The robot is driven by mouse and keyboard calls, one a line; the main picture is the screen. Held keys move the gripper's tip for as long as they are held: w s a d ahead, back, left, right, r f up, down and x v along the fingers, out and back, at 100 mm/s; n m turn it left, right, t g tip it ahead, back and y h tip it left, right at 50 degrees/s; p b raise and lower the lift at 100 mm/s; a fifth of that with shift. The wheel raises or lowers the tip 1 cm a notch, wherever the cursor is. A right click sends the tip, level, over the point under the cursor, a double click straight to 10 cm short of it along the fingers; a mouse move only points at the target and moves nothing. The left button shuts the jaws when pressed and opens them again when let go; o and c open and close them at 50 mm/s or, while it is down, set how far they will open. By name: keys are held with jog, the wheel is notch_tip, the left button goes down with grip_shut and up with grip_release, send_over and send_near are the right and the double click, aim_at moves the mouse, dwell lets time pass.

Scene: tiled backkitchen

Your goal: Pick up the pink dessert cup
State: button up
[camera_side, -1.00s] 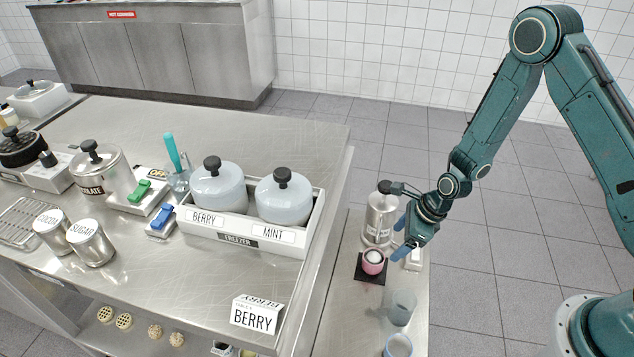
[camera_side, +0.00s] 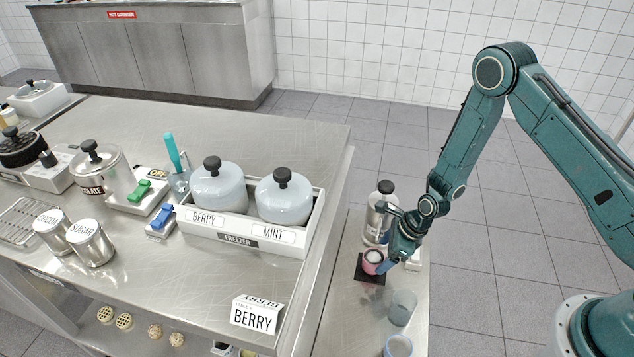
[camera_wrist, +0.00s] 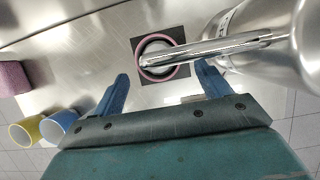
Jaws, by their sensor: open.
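The pink dessert cup (camera_side: 371,263) stands upright on a dark square mat (camera_side: 362,275) on the side counter, with something white inside. In the wrist view the cup (camera_wrist: 142,66) shows from above as a pink ring, partly covered by a shiny metal handle or spout. My gripper (camera_side: 385,262) is open, with blue fingers close beside the cup in the side view. In the wrist view my gripper (camera_wrist: 165,83) has its two fingers apart with nothing between their tips, and the cup lies just beyond them.
A metal dispenser with a black top (camera_side: 378,215) stands close behind the cup; its body (camera_wrist: 265,40) crowds the right of the wrist view. The main counter with the freezer box (camera_side: 240,235) lies to the left.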

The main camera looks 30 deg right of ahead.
aim_at(376, 259)
jog(key=shift+x, duration=2.35)
jog(key=shift+w, duration=0.1)
jog(key=shift+c, duration=0.5)
jog(key=shift+r, duration=0.1)
jog(key=c, duration=1)
